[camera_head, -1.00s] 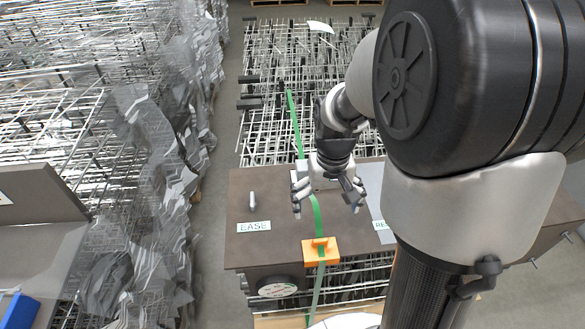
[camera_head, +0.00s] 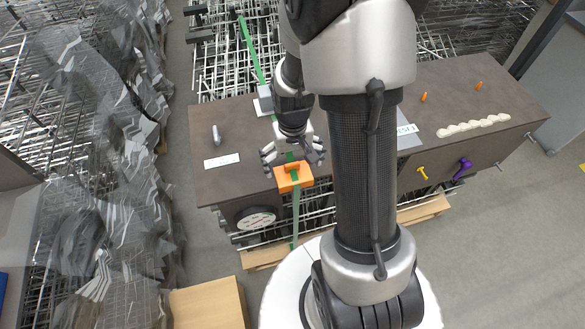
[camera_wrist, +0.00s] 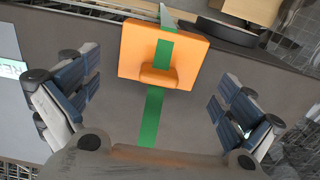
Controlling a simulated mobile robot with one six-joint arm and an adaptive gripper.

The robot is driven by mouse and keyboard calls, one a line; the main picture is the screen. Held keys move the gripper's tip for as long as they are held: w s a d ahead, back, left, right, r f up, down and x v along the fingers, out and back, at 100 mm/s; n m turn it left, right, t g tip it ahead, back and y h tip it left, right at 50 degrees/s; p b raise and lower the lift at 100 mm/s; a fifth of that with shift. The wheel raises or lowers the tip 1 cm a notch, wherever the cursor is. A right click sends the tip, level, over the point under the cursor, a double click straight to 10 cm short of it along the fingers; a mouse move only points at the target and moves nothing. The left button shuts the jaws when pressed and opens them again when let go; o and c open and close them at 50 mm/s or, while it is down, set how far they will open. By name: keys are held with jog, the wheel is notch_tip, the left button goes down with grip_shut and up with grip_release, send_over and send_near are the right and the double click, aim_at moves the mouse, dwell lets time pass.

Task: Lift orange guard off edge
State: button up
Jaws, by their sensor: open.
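The orange guard (camera_head: 294,178) sits on the front edge of the brown board, with the green strap (camera_head: 295,215) running over it and down the front. In the wrist view the guard (camera_wrist: 163,54) is a flat orange block with a raised rounded tab, and the green strap (camera_wrist: 152,118) passes across it and under the tab. My gripper (camera_head: 293,160) is open just behind the guard, above the board. In the wrist view its fingers (camera_wrist: 163,98) stand wide apart on either side of the strap, short of the guard and not touching it.
The brown board (camera_head: 240,180) carries a silver handle (camera_head: 215,135) and a white label (camera_head: 222,161) at left. At right are small orange pegs (camera_head: 424,97), a cream chain-like strip (camera_head: 474,126), and yellow and purple knobs (camera_head: 462,168) on the front. Wire racks (camera_head: 225,60) stand behind.

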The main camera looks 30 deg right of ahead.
jog(key=shift+f, duration=0.95)
jog(key=shift+c, duration=0.6)
jog(key=c, duration=0.9)
jog(key=shift+s+a+f, duration=0.1)
jog(key=shift+s, duration=0.2)
jog(key=c, duration=1.1)
jog(key=o, duration=0.5)
jog(key=c, duration=0.7)
